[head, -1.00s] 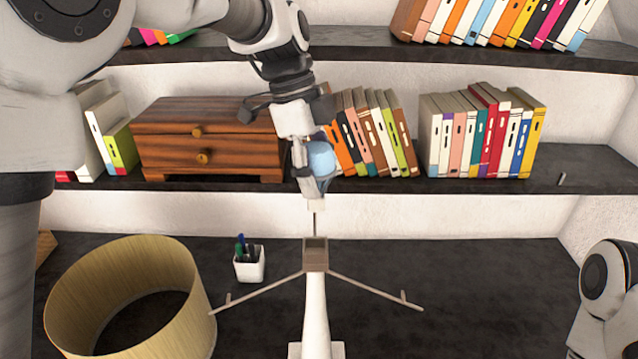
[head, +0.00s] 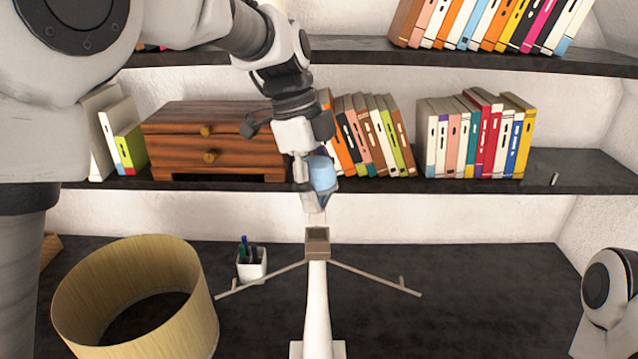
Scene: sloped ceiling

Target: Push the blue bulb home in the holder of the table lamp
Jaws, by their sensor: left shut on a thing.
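The blue bulb (head: 322,174) is held in my left gripper (head: 311,182), which is shut on it. The table lamp (head: 317,305) stands upright at the bottom middle, with a white stem and two thin arms spreading to the sides. My right gripper is not in view; only part of my right arm shows at the right edge.
A round yellowish lampshade (head: 135,299) lies on the dark tabletop (head: 480,290) at left. A white pen cup (head: 251,266) stands behind the lamp's left arm. A wooden drawer box (head: 213,142) and rows of books (head: 478,135) fill the shelf behind. The tabletop at right is clear.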

